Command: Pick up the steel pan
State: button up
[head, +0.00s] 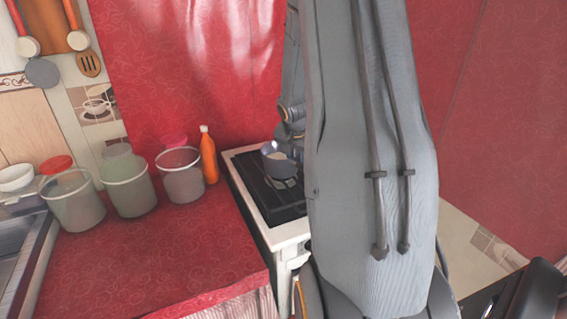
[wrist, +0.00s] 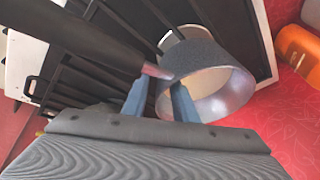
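The steel pan (head: 271,163) sits at the stove in the head view, partly behind my arm. In the wrist view the pan (wrist: 198,58) shows its grey wall and a shiny round rim, with its dark handle (wrist: 95,38) running to the upper left. My gripper (wrist: 159,84) has its two blue-grey fingers apart at the metal neck where the handle meets the pan. The right finger overlaps the pan wall in this view. I cannot tell whether either finger touches the pan. My arm hides most of the gripper in the head view.
The black stove (head: 262,190) has grates and a white surround. An orange bottle (head: 209,158) stands close to its left, also showing in the wrist view (wrist: 298,52). Several clear jars line the red counter (head: 170,245); its front is clear. A red curtain hangs behind.

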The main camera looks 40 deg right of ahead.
grip_shut()
jog(key=shift+s, duration=0.1)
dwell(1.2)
